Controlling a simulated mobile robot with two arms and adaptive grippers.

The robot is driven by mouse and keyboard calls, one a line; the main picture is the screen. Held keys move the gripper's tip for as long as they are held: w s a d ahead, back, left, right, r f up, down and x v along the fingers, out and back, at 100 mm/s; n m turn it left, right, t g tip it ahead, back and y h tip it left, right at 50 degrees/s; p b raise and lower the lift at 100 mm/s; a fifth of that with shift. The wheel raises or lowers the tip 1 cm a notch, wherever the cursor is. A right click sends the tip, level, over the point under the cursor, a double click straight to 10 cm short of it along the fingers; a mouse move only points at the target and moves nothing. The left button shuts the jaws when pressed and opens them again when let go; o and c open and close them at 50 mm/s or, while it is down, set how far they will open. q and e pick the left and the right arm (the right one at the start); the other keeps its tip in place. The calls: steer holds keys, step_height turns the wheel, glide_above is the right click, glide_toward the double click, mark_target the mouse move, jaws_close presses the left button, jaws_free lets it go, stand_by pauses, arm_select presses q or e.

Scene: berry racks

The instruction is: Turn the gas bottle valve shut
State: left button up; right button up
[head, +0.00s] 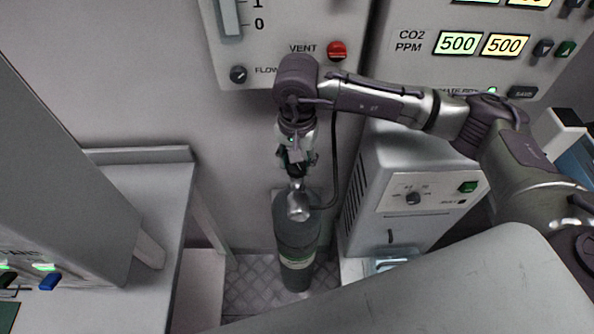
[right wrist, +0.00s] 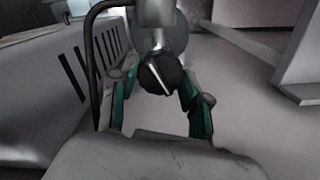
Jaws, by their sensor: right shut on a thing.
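The gas bottle (head: 297,245) is a dark grey-green cylinder with a pale band, standing upright on the floor against the wall. Its valve has a round black knob with a white line, seen in the right wrist view (right wrist: 160,73); the line is slanted there. My right gripper (head: 297,178) reaches down onto the valve at the bottle's top. In the right wrist view its teal-sided fingers (right wrist: 156,84) stand on both sides of the knob, shut on it. In the head view the gripper mostly hides the knob. My left gripper is not in view.
A dark hose (head: 335,165) runs beside my right gripper. A white cabinet (head: 410,185) with a dial stands right of the bottle. A grey bench (head: 140,180) stands to the left. The wall panel (head: 270,60) with the red VENT button is behind my arm.

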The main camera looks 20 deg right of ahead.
mark_target(297, 165)
steer(key=n+b, duration=0.2)
steer(key=b, duration=0.1)
steer(key=n+b, duration=0.2)
steer(key=b, duration=0.1)
steer(key=n+b, duration=0.2)
steer(key=b, duration=0.1)
steer(key=shift+f, duration=0.25)
steer(key=shift+r+n+b, duration=0.3)
steer(key=shift+n+b, duration=1)
steer(key=shift+b, duration=0.25)
steer(key=o, duration=1.2)
steer(key=shift+c, duration=0.2)
step_height(297, 165, up, 12)
